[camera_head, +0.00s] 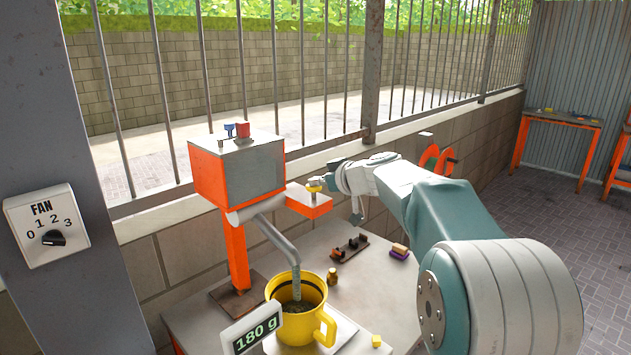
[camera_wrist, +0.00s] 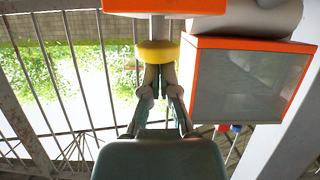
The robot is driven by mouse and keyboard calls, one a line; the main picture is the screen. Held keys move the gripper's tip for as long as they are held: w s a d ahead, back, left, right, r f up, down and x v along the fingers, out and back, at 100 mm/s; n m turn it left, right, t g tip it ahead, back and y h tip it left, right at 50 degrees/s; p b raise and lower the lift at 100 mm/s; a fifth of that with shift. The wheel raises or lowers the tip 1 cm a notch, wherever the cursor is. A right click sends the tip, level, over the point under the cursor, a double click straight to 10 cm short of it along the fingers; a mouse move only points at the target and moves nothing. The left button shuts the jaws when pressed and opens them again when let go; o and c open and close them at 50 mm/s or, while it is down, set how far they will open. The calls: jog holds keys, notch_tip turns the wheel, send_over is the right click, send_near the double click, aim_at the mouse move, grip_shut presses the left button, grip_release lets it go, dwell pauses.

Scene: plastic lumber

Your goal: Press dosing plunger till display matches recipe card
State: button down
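The dosing plunger has a yellow knob (camera_head: 315,184) on an orange arm (camera_head: 309,201) beside the orange and grey dosing box (camera_head: 238,168). In the wrist view the knob (camera_wrist: 157,52) sits on a pale shaft. My gripper (camera_head: 324,183) is at the knob. In the wrist view my gripper's fingertips (camera_wrist: 158,70) are close together at the knob's top face, not around it; exact contact is hard to tell. The display (camera_head: 256,331) reads 180 g. I see no recipe card.
The table (camera_head: 385,285) also bears a dark rack (camera_head: 349,247), a small brass weight (camera_head: 332,276), a purple and orange block (camera_head: 399,252) and a yellow cube (camera_head: 376,341). A barred window is behind. A fan switch (camera_head: 46,225) is on the left post.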

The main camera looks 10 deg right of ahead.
jog(key=v, duration=1.1)
jog(key=shift+d, duration=0.15)
jog(key=shift+s+r, duration=0.15)
dwell(2.5)
jog(key=s+a+f+m+g+h, duration=0.1)
jog(key=s+a+f+g, duration=0.2)
jog(key=s+a, duration=0.35)
jog(key=s+f+m+g+h, duration=0.1)
jog(key=s+f, duration=0.3)
jog(key=s, duration=0.4)
jog(key=s+f+m+g+h, duration=0.1)
jog(key=s+f+m+h, duration=0.2)
jog(key=s, duration=0.6)
jog(key=s+f+m+g+h, duration=0.1)
jog(key=s+f+m+h, duration=0.1)
jog(key=s+f, duration=0.4)
jog(key=s, duration=0.3)
jog(key=shift+s+d+f, duration=0.2)
jog(key=shift+s+f, duration=0.05)
jog(key=shift+f, duration=0.05)
